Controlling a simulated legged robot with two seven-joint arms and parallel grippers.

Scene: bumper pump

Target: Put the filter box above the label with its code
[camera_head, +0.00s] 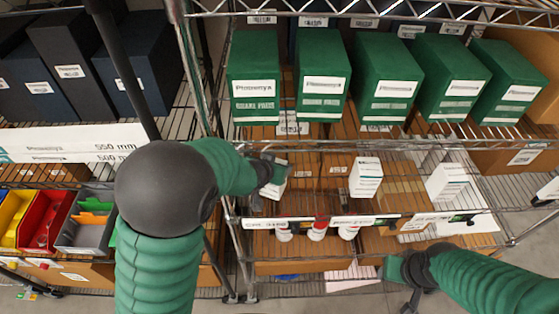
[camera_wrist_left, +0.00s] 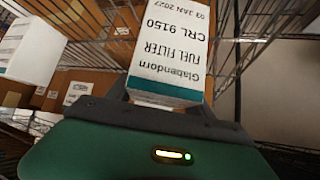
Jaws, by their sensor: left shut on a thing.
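My left gripper (camera_head: 268,172) is shut on a white filter box (camera_head: 278,183) at the left of the middle wire shelf. Two other white boxes stand on the same shelf, one at centre (camera_head: 366,177) and one at right (camera_head: 447,182). Labels (camera_head: 265,223) line the shelf's front edge; their codes are too small to read. My right gripper (camera_head: 410,294) is low at the right; its jaws are unclear.
Several green boxes (camera_head: 323,75) fill the shelf above. Small red-and-white items (camera_head: 318,230) sit below the label strip. Coloured bins (camera_head: 43,220) and dark boxes (camera_head: 70,60) are on the left rack. A rack post (camera_head: 205,110) stands close to my left arm. Gaps separate the white boxes.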

